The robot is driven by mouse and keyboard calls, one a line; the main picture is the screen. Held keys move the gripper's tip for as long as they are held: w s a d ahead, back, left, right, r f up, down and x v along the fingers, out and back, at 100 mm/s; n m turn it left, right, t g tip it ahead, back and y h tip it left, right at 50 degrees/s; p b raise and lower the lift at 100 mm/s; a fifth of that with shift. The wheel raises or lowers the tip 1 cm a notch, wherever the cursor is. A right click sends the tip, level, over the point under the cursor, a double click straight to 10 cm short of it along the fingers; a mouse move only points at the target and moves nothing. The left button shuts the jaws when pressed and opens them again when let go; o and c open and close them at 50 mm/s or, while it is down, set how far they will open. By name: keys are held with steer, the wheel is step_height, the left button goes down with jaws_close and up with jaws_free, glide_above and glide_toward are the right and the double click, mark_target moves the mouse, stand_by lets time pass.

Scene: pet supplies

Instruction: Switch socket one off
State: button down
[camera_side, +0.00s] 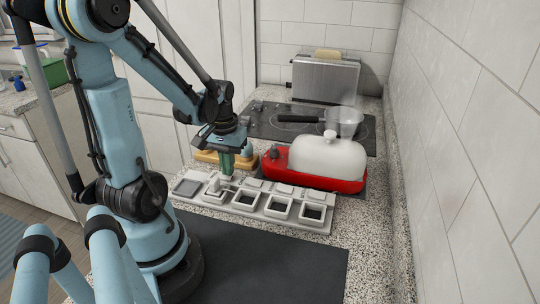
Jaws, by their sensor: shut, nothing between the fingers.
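A long pale socket strip (318,226) lies across the speckled counter, with several square dark-centred sockets in a row and small light pieces along its far edge. Its left end carries a flat grey square panel (187,187). My gripper (227,177) points down over the left part of the strip, beside the leftmost framed socket (216,195). Its green fingers are shut with nothing held. The fingertips are at or just above the strip; I cannot tell whether they touch it. The switch by the fingertips is too small to read as on or off.
A red container (349,186) with a white domed top (325,154) stands close behind the strip. An orange-yellow object (205,157) sits behind my gripper. Farther back are a dark cooktop (268,126), a clear pot (345,121) and a metal toaster (324,80). A tiled wall bounds the right.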

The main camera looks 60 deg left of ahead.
steer(key=shift+f, duration=0.4)
steer(key=shift+r, duration=3.55)
steer(key=w+d+r+m+t, duration=0.2)
steer(key=w+d+m+t, duration=0.1)
steer(key=d, duration=0.6)
steer(key=w+d+r+m+t, duration=0.1)
steer(key=w+d+m+t, duration=0.3)
steer(key=d, duration=0.5)
steer(key=shift+w+r+m, duration=0.35)
steer(key=shift+w+m, duration=0.15)
steer(key=shift+m, duration=0.5)
